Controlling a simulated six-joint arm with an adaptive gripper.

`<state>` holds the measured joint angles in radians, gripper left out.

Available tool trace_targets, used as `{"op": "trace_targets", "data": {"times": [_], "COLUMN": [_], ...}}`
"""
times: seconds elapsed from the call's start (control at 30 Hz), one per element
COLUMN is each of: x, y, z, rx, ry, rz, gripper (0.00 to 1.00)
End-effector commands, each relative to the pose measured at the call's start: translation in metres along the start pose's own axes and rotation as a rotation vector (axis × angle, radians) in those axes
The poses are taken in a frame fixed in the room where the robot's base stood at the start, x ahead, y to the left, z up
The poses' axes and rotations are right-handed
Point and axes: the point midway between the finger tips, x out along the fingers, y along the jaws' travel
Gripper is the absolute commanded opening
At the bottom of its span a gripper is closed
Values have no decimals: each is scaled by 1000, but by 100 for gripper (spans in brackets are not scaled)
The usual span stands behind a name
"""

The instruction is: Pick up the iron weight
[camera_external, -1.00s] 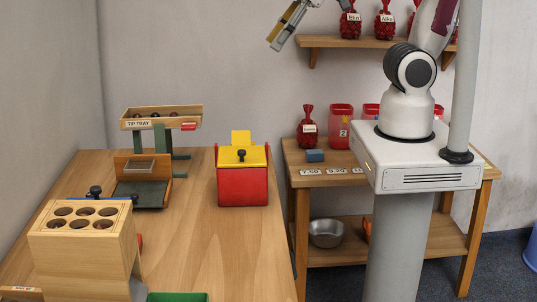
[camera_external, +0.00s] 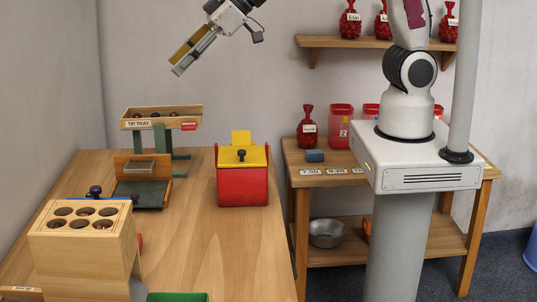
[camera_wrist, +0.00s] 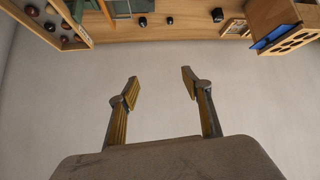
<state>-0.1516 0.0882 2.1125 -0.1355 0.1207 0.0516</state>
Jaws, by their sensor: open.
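My gripper (camera_external: 184,60) is high above the left table in the external view, tilted down to the left. In the wrist view my gripper (camera_wrist: 160,88) is open, with nothing between its fingers. A small dark knobbed object (camera_external: 95,191), possibly the iron weight, shows behind the holed wooden block in the external view; its lower part is hidden. I cannot tell which is the iron weight. My gripper is well apart from both.
The tip tray (camera_external: 181,115) stands on green posts at the table's back. A red box (camera_external: 242,189) with a yellow lid and black knob is to its right. The holed wooden block (camera_external: 80,245) is at front left. The table (camera_external: 225,250) is clear before the red box.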

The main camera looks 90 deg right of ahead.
Motion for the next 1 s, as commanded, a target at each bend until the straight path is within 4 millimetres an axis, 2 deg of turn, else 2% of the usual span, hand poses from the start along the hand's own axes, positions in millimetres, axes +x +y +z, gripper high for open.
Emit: {"op": "trace_targets", "data": {"times": [0.03,0.5,0.77,1.0], "x": [13,113,166,213], "y": [-4,-48,-78,-108], "z": [-3,-25,-25,-16], "rx": [-7,-63,-90,-111], "ry": [7,115,174,227], "rz": [-7,-75,-122,-170], "gripper": [49,49,49,49]}}
